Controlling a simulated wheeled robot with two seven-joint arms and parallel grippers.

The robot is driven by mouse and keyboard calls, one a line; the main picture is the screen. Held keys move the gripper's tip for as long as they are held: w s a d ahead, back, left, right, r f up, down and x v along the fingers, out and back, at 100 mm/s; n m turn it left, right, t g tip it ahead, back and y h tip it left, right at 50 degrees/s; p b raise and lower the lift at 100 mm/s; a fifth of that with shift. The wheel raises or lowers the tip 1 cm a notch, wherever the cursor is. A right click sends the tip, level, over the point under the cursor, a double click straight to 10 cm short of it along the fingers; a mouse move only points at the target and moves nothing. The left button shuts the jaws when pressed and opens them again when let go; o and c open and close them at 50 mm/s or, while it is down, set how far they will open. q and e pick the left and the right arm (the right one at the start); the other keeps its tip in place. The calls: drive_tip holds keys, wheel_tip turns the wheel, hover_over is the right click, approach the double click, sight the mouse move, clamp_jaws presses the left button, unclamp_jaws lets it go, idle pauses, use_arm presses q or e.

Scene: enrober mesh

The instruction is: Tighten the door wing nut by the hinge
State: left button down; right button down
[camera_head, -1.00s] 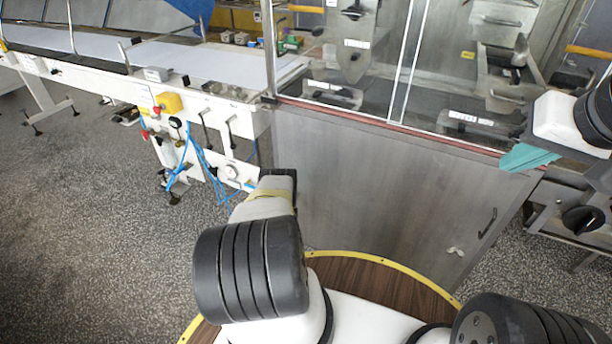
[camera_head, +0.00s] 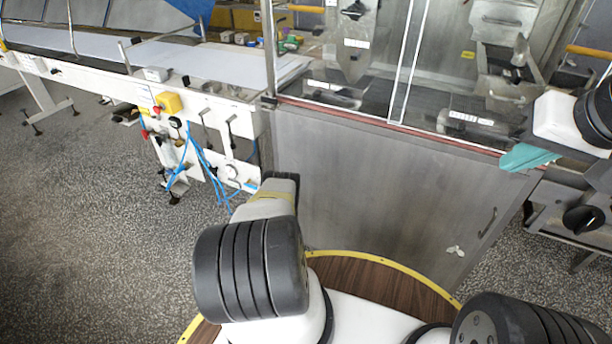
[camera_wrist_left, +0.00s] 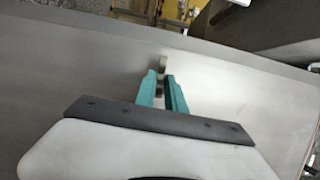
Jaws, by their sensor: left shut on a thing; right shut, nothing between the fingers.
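The grey metal door (camera_head: 370,190) stands upright below the glass enclosure. In the left wrist view, my left gripper's teal fingers (camera_wrist_left: 162,88) are closed on a small metal piece, the wing nut (camera_wrist_left: 163,63), at the door panel. Most of the nut is hidden between the fingers. In the head view, my left arm hides this gripper and nut. Another pale wing nut (camera_head: 455,251) sits at the door's lower right, away from both grippers. My right gripper (camera_head: 526,157), with teal fingers, is shut and empty in front of the enclosure's right lower edge.
A door handle (camera_head: 487,222) is at the right of the door. A white conveyor frame (camera_head: 215,115) with blue hoses (camera_head: 205,170) stands to the left. A black knob (camera_head: 582,219) is at the far right. Speckled floor (camera_head: 100,230) is open at the left.

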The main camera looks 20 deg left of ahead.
idle(0.7)
use_arm(q)
drive_tip(key=c, duration=1.5)
unclamp_jaws()
drive_tip(key=v, duration=0.7)
drive_tip(key=shift+s+d, duration=0.1)
drive_tip(key=shift+s, duration=0.2)
